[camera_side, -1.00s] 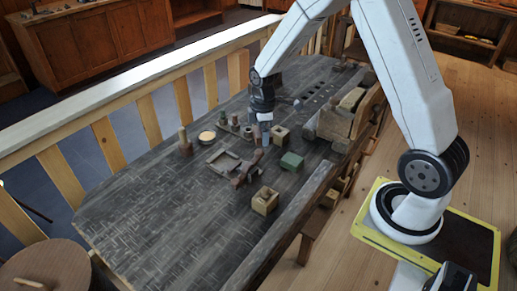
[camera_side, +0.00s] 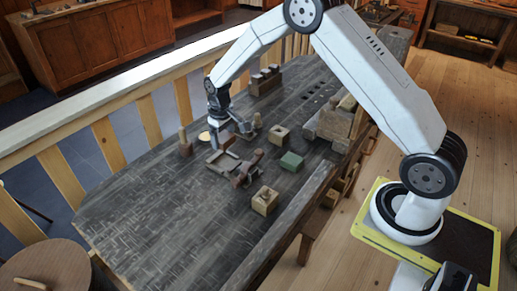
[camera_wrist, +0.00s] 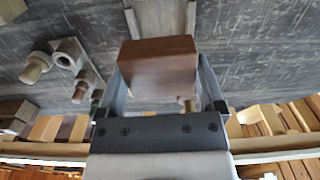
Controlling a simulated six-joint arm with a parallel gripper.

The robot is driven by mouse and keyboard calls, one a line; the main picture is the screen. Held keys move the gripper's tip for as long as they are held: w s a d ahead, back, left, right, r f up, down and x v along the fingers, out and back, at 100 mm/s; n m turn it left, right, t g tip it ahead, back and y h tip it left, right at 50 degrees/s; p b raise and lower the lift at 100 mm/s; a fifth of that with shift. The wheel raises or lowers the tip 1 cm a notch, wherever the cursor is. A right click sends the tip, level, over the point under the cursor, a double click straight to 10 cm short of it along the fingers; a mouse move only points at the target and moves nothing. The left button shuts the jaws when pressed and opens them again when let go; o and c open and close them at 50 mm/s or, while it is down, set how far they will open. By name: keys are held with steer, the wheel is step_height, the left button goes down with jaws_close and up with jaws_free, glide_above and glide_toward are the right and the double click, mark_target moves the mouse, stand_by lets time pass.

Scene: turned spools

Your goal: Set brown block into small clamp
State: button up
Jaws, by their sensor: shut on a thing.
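My gripper (camera_side: 217,143) is shut on a brown block (camera_wrist: 158,66). In the wrist view the block sits between the two fingers, its brown face toward the camera. In the side view the block is too small to make out clearly at the fingertips. The small clamp (camera_side: 216,168) is a low grey-brown frame with a brown screw part (camera_side: 247,168) at its right. My gripper is above and just behind the clamp's far side. Two grey bars beyond the block in the wrist view may belong to the clamp; I cannot tell.
A green block (camera_side: 291,161) and two wooden blocks with holes (camera_side: 279,136) (camera_side: 265,200) stand to the right and front. A peg (camera_side: 184,142) and pale disc (camera_side: 205,137) are at left. A big wooden vise (camera_side: 335,124) is at right. The table's front left is clear.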

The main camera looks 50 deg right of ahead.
mark_target(225, 163)
steer(key=shift+w+a, duration=0.1)
steer(key=shift+f, duration=0.25)
steer(key=shift+f, duration=3.05)
steer(key=shift+f, duration=0.6)
stand_by(1.2)
steer(key=o, duration=0.9)
steer(key=shift+o, duration=0.2)
steer(key=shift+r, duration=0.15)
steer(key=shift+r, duration=4.1)
